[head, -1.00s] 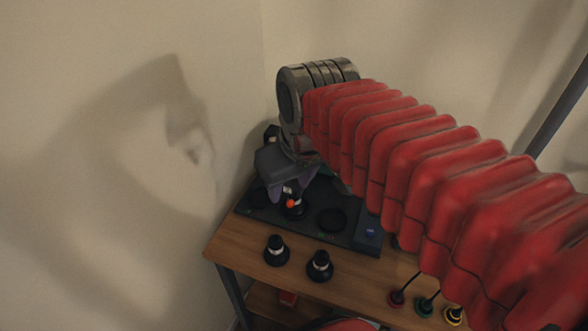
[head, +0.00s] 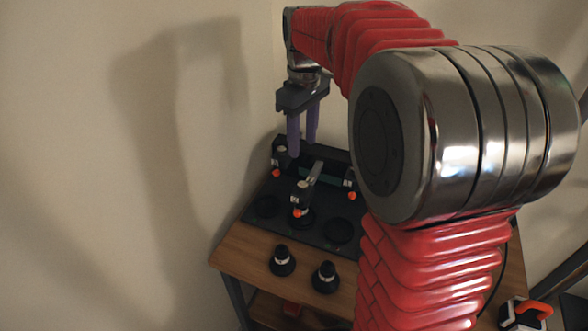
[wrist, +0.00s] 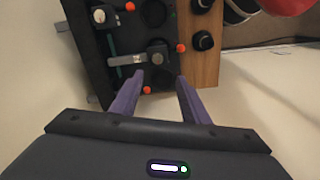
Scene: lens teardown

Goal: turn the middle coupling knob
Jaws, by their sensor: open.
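The middle coupling knob (head: 303,188) stands upright on a dark panel (head: 322,240), with a pale cap, a grey lever toward the back and an orange tip in front. In the wrist view the knob (wrist: 158,56) and its lever (wrist: 125,60) are seen from above. My gripper (head: 302,150) points down with two purple fingers apart, above and behind the knob in the head view. In the wrist view my gripper (wrist: 159,76) has its fingertips spread just below the knob in the picture. Nothing is between the fingers, and they appear clear of the knob.
Similar orange-tipped couplings stand at the left (head: 280,156) and right (head: 350,180) of the panel. Two loose black knobs, one (head: 281,262) left of the other (head: 325,278), stand on the wooden table in front. A wall rises close behind and to the left.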

